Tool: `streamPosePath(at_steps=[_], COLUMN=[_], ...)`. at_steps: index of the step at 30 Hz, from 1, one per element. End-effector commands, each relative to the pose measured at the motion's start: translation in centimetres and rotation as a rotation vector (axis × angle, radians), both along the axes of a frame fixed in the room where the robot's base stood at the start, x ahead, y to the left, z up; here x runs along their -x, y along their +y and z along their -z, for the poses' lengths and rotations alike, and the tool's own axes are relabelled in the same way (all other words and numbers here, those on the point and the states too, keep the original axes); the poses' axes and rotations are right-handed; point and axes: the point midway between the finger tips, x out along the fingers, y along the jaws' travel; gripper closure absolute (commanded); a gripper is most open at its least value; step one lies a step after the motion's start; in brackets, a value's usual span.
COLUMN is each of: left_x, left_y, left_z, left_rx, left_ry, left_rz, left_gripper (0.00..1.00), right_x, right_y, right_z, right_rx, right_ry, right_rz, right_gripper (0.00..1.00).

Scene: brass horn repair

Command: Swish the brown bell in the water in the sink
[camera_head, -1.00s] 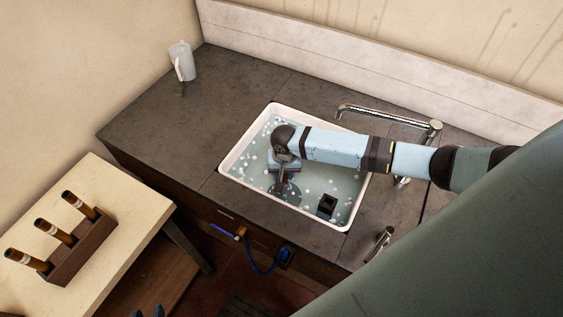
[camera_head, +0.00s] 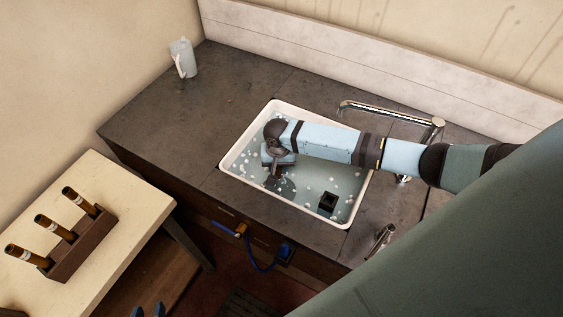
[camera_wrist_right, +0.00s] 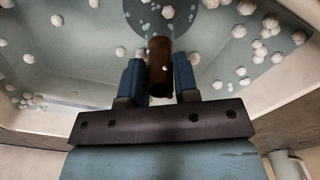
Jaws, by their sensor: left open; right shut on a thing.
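The white sink (camera_head: 229,163) holds pale water (camera_head: 345,180) with white suds. My right arm reaches in from the right, and my right gripper (camera_head: 272,180) points down into the sink's left part. In the right wrist view, the right gripper (camera_wrist_right: 158,78) is shut on the brown bell's tube (camera_wrist_right: 160,62), which stands between its blue fingers. The bell's wide grey-looking end (camera_wrist_right: 190,18) lies beyond, in the water. In the head view the bell (camera_head: 287,186) is mostly hidden by the gripper and water.
A chrome tap (camera_head: 385,115) arches over the sink's back right. A dark square block (camera_head: 328,201) is in the sink's right part. A pale jug (camera_head: 183,58) stands at the counter's far left. A rack (camera_head: 82,248) with brown tubes sits on the light table (camera_head: 130,195).

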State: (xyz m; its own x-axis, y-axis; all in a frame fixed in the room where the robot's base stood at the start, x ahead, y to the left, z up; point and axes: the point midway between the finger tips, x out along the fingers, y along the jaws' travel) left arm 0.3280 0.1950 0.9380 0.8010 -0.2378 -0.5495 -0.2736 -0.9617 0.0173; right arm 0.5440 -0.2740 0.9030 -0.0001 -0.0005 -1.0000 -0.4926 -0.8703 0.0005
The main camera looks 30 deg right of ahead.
Motion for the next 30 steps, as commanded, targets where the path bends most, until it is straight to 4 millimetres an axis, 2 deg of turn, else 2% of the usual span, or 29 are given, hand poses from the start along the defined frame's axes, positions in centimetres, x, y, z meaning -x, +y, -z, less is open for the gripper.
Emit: streamPosePath(at_steps=[14,30], left_x=[0.0,0.0], left_y=[0.0,0.0], left_z=[0.0,-0.3], left_rx=[0.000,0.000], left_ry=[0.001,0.001], left_rz=[0.000,0.000], left_gripper=[0.57,0.57], right_x=[-0.5,-0.5], right_y=[0.2,0.2], right_z=[-0.2,-6.4], right_rx=[0.000,0.000], right_ry=[0.000,-0.001], right_rz=[0.000,-0.001], right_gripper=[1.00,1.00])
